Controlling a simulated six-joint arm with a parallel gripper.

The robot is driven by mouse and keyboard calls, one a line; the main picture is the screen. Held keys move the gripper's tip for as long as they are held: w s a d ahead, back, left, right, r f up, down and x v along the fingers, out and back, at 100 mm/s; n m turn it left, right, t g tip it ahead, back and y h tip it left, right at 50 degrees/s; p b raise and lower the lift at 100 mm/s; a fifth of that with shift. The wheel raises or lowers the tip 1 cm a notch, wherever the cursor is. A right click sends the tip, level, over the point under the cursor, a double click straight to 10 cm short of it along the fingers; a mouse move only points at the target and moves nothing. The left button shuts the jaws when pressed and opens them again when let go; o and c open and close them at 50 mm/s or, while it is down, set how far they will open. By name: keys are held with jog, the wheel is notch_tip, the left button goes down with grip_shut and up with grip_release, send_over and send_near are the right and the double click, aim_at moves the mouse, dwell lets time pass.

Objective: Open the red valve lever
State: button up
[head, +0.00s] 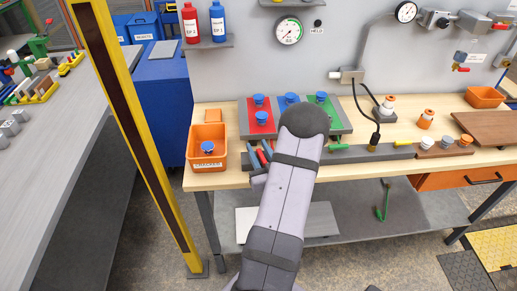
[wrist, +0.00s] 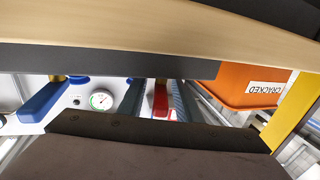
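An orange bin (head: 208,165) stands left of my arm; it also shows upside down in the wrist view (wrist: 250,82), labelled CRACKED. Coloured panels (head: 262,124) with blue knobs lie beside it.

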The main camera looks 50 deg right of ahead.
grip_shut()
jog(key=shift+m+g+h, duration=0.3)
jog(key=shift+h, duration=0.1)
jog(key=shift+m+g+h+b, duration=0.6)
jog(key=shift+m+h, duration=0.2)
jog(key=shift+h, duration=0.1)
jog(key=shift+s+d+m+g+h, duration=0.1)
jog(key=shift+m+g+h, duration=0.4)
jog(key=shift+g+h, duration=0.15)
grip_release()
